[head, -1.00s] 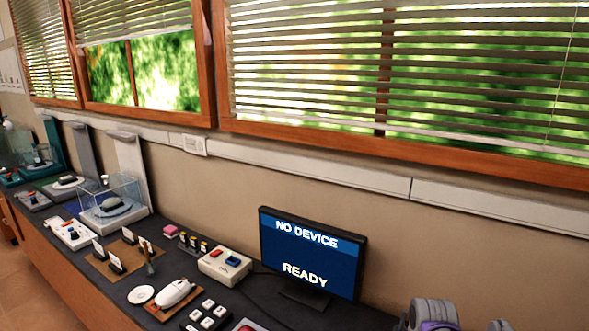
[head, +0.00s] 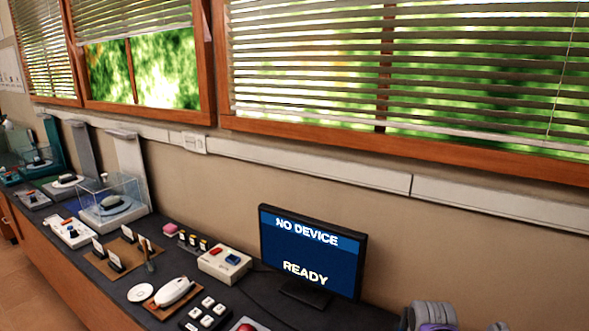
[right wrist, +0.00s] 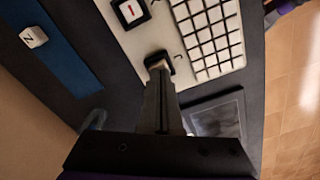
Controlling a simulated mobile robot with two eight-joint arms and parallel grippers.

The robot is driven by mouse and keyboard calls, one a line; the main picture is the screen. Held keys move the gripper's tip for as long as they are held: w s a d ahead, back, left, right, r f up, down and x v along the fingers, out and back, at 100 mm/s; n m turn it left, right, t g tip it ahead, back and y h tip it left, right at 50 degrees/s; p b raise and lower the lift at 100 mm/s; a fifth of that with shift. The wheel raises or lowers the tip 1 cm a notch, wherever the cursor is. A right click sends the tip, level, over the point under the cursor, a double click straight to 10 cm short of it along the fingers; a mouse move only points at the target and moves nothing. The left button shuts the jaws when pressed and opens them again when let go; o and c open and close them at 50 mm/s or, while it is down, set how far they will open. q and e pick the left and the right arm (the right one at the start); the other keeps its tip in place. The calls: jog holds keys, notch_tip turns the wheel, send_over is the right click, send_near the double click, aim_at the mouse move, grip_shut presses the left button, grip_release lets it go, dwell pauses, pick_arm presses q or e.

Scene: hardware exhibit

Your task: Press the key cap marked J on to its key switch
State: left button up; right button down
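In the right wrist view my right gripper (right wrist: 158,68) reaches up over a white keyboard panel (right wrist: 184,75). Its fingers lie close together, with their tips at a small dark piece by the panel's lower edge, left of the rows of white keys (right wrist: 212,35). Whether anything is between the tips cannot be made out. A white key cap (right wrist: 33,37) with a dark letter, like Z or N, sits on a blue strip (right wrist: 70,62) at left. No J is readable in any view. My left gripper is not in view.
A black-framed white tile with a red mark (right wrist: 130,11) sits on the panel. A dark framed plate (right wrist: 218,115) lies right of the gripper. In the head view a monitor (head: 312,255) reads "NO DEVICE" and "READY"; several exhibits crowd the bench to its left.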

jog(key=shift+f, duration=0.2)
jog(key=shift+r+p, duration=2.4)
jog(key=shift+r, duration=1.15)
jog(key=s+a+f+m+t, duration=0.1)
jog(key=s+a+m+t, duration=0.1)
jog(key=s, duration=0.5)
jog(key=s+a+f+m+t+p, duration=0.1)
jog(key=s+a+m+t, duration=0.2)
jog(key=s, duration=0.5)
jog(key=shift+s+a+m+p, duration=0.3)
jog(key=shift+a+m, duration=0.1)
jog(key=shift+a, duration=0.5)
jog(key=shift+d+f, duration=0.1)
jog(key=shift+d, duration=0.05)
